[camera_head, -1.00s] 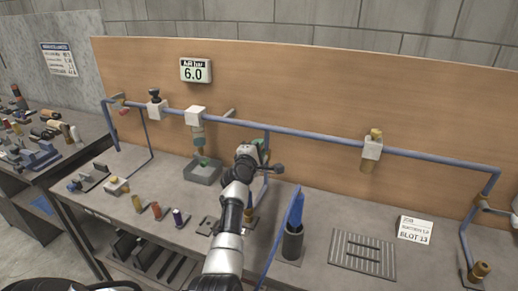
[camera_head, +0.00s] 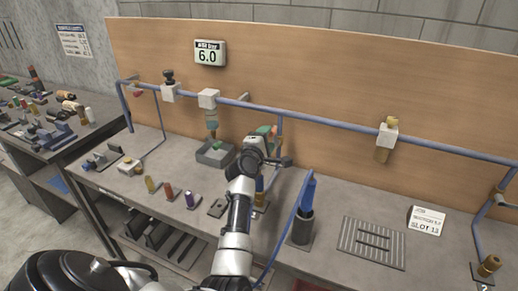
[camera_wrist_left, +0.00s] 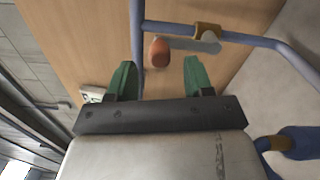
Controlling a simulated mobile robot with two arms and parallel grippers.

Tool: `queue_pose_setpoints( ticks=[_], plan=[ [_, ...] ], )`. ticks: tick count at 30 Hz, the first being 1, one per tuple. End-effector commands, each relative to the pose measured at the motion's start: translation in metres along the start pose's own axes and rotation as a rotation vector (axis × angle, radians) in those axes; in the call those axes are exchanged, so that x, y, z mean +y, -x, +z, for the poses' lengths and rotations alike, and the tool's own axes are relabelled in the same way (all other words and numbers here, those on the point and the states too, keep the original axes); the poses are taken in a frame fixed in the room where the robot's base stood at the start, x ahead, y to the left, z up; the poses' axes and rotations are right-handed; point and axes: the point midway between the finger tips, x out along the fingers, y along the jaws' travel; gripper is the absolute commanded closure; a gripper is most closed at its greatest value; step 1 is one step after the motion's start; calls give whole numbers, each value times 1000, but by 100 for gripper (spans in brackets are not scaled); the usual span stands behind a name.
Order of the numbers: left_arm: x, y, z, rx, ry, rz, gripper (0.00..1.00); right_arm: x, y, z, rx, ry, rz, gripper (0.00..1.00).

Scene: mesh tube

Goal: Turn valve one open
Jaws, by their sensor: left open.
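In the left wrist view a lever valve with a brass body (camera_wrist_left: 207,31), a grey lever and a red-orange knob (camera_wrist_left: 159,53) sits on a blue branch pipe. No number shows on it, so I cannot tell if it is valve one. My left gripper, with green fingers, is open in the left wrist view (camera_wrist_left: 160,78). The knob appears between and just beyond its fingertips, with no clear contact. In the head view my left gripper (camera_head: 270,131) is at the branch pipe below the main blue pipe (camera_head: 330,126) and hides this valve. My right gripper is not in view.
A gauge display (camera_head: 209,53) reads 6.0 on the wooden board (camera_head: 330,70). White-bodied fittings (camera_head: 208,98) sit on the main pipe. A dark holder (camera_head: 302,227) with a blue item stands right of my arm. A slotted plate (camera_head: 372,243) lies farther right.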

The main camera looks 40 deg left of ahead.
Motion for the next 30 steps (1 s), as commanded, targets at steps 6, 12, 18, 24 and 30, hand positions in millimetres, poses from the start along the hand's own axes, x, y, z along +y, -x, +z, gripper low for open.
queue_pose_setpoints(
  ticks=[6,12,18,24,30],
  plan=[
    [-2,40,-1,2,0,0,48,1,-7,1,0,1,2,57],
    [-2,62,-1,2,0,-1,48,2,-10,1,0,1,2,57],
    [0,67,-1,2,0,-1,48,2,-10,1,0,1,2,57],
    [0,67,-1,2,0,-1,48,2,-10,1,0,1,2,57],
    [0,67,-1,2,0,-1,48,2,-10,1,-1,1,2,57]
  ],
)
